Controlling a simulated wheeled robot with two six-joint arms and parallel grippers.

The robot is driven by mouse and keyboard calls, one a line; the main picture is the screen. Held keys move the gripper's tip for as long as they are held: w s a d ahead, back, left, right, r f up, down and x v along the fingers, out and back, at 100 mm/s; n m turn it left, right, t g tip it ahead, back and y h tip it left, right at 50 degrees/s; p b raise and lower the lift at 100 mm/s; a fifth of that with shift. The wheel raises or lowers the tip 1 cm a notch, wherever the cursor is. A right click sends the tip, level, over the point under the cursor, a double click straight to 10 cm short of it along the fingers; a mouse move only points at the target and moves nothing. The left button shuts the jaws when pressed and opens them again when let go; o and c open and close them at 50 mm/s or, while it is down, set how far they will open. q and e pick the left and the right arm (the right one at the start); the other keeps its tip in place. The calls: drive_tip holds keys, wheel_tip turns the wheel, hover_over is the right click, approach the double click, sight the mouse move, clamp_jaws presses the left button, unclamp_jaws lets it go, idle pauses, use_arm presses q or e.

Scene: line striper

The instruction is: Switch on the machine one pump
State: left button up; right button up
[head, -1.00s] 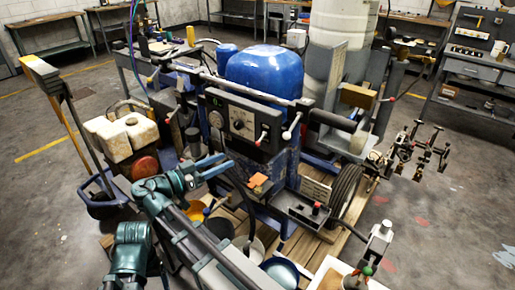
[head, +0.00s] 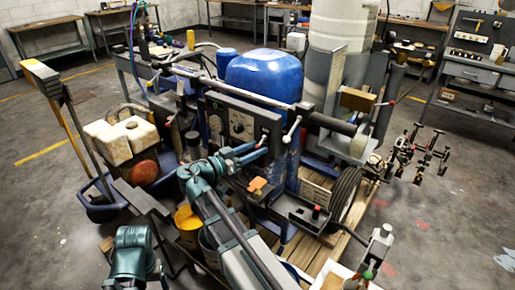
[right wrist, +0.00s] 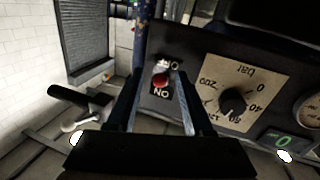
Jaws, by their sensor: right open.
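The machine's dark control panel (head: 216,117) faces me in the head view, below the blue tank. In the right wrist view a red-tipped switch (right wrist: 160,79) stands on the panel, with a label that reads ON upside down at its lower side. My right gripper (head: 262,147) is at the panel's right end. In the right wrist view its open fingers (right wrist: 158,88) stand on either side of the switch, with gaps showing; I cannot tell whether either touches it. In the head view the fingers largely hide the switch. My left gripper is not in view.
A pressure dial with a black knob (right wrist: 232,103) sits beside the switch. A white-handled lever (head: 291,130) projects just right of my gripper. The blue tank (head: 262,75) rises behind the panel. A yellow bucket (head: 188,225) stands below my arm.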

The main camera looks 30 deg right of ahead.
drive_tip(key=shift+w+d, duration=0.1)
drive_tip(key=shift+d, duration=0.55)
drive_tip(key=shift+c, duration=0.4)
clamp_jaws()
